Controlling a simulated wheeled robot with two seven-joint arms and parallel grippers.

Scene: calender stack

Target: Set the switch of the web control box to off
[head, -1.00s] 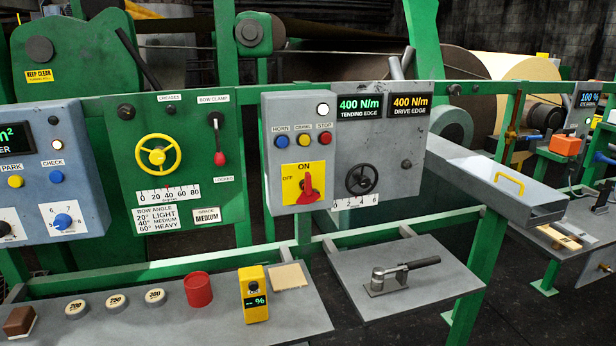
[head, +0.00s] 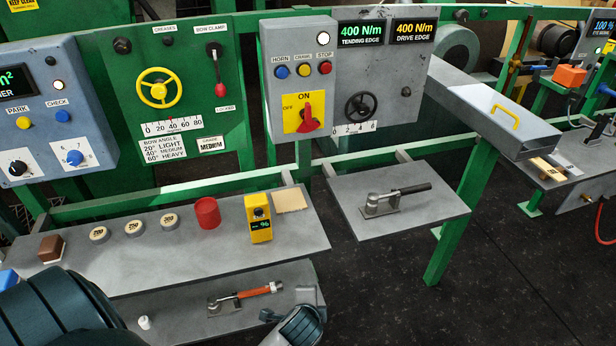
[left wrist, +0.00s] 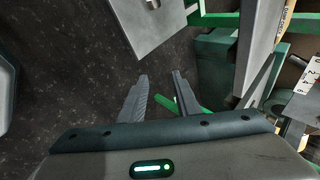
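The web control box (head: 380,80) is a grey panel in the upper middle of the head view. Its red switch (head: 309,118) sits on a yellow plate (head: 291,125) marked ON at the top and OFF at the left. The handle points up towards ON. My left gripper (left wrist: 160,88) is open in the left wrist view, its two fingers apart with nothing between them. It is not touching the switch, which I cannot make out in that view. I cannot make out my right gripper.
A black handwheel (head: 361,107) sits right of the switch, and three buttons (head: 304,69) above it. Below are a grey shelf (head: 150,255) with several small items and a side shelf (head: 430,215) with a clamp (head: 395,199). Dark parts of my arms fill the lower edge.

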